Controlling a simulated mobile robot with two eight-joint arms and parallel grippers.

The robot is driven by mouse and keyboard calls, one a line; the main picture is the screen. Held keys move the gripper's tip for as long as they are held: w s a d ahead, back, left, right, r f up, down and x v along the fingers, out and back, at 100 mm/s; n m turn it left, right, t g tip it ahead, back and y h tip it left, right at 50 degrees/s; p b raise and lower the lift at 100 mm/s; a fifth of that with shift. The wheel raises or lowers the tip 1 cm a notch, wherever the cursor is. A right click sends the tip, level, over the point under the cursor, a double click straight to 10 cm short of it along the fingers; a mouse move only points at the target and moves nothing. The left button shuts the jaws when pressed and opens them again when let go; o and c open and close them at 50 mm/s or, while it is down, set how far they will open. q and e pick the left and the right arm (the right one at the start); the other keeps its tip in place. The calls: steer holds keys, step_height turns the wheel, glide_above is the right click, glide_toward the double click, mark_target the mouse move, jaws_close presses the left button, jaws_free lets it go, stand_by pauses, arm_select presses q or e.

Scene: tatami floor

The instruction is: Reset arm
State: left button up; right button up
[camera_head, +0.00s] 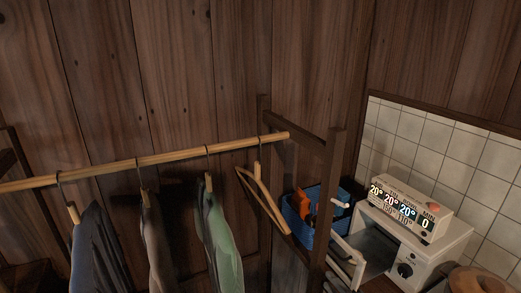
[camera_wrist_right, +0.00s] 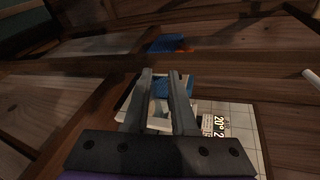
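My right gripper (camera_wrist_right: 160,76) shows in the wrist view as two dark grey fingers standing apart, with a gap between them and nothing held. Past the fingers are a pale frame and a blue patch, partly hidden by them. I cannot make out the right gripper clearly in the head view. My left gripper is in neither view.
A wooden rail (camera_head: 110,167) carries several garments, among them a green one (camera_head: 217,240), and an empty wooden hanger (camera_head: 262,200). A post (camera_head: 326,200) stands at its right end. Beyond are a blue basket (camera_head: 297,226), a white toaster oven (camera_head: 425,250) and a display box (camera_head: 411,212).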

steer(key=s+a+f+n+g, duration=0.2)
steer(key=s+a+n+g, duration=0.1)
steer(key=s+n, duration=0.3)
steer(key=s+a+f+n+g, duration=0.2)
steer(key=s+a+n, duration=0.2)
steer(key=s+n, duration=0.1)
steer(key=s+d+f+n+g+h, duration=0.1)
steer(key=s+d+n, duration=0.1)
steer(key=s+n, duration=0.1)
steer(key=s+d+f+n+g+h+p, duration=0.1)
steer(key=s+n+g, duration=0.1)
steer(key=s+n, duration=0.2)
steer(key=shift+s+d+f+g+h, duration=0.3)
steer(key=shift+s+d+h, duration=0.1)
steer(key=shift+s, duration=0.8)
steer(key=shift+d, duration=0.1)
